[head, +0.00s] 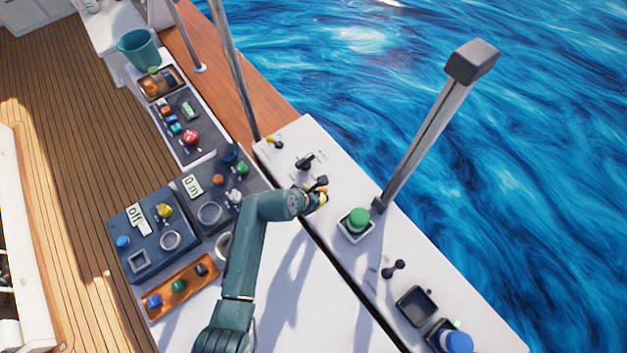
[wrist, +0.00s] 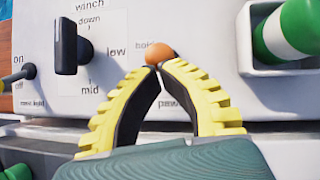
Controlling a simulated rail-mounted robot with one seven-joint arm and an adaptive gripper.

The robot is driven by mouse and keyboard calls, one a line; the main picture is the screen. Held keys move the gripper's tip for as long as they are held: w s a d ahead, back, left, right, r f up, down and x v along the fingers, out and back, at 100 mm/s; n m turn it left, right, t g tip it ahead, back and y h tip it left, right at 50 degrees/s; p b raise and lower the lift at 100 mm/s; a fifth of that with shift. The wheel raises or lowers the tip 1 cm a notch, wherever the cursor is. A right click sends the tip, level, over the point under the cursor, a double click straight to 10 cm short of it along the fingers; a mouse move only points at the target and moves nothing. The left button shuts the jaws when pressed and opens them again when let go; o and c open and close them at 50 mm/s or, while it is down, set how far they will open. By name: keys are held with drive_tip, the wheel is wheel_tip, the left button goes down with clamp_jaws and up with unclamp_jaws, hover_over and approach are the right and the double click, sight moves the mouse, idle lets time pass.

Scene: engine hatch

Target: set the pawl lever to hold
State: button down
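The pawl lever shows in the wrist view as an orange ball knob (wrist: 160,53) on the white panel, just right of a partly covered label that seems to read "hold". A partly covered "pawl" label (wrist: 169,103) lies below it. My gripper (wrist: 157,67) has yellow ribbed fingers with dark inner pads. The fingertips meet at the lower edge of the knob. The knob sits at or just beyond the tips; whether they grip its stem is hidden. In the head view my gripper (head: 320,197) is at the white ledge, and an orange spot shows beside it.
A black winch lever (wrist: 68,45) stands left of the knob, with a small on/off switch (wrist: 28,71) further left. A green-and-white cylinder (wrist: 290,30) in a square holder is close on the right. A tall grey post (head: 425,140) rises from the ledge beyond my gripper.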

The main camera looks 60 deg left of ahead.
drive_tip(key=shift+w+a+r+p, duration=0.1)
drive_tip(key=shift+w+r+p, duration=0.15)
drive_tip(key=shift+w+p, duration=0.5)
drive_tip(key=shift+w, duration=0.45)
drive_tip(key=shift+r+p, duration=0.9)
drive_tip(key=shift+p, duration=0.05)
drive_tip(key=s+f+p+v, duration=0.1)
drive_tip(key=p+v, duration=0.4)
drive_tip(key=p, duration=0.1)
wheel_tip(320, 180, up, 9)
hover_over(322, 190)
drive_tip(key=s+d, duration=0.3)
drive_tip(key=s, duration=0.2)
drive_tip(key=shift+w+a+f, duration=0.1)
drive_tip(key=shift+w+a, duration=0.1)
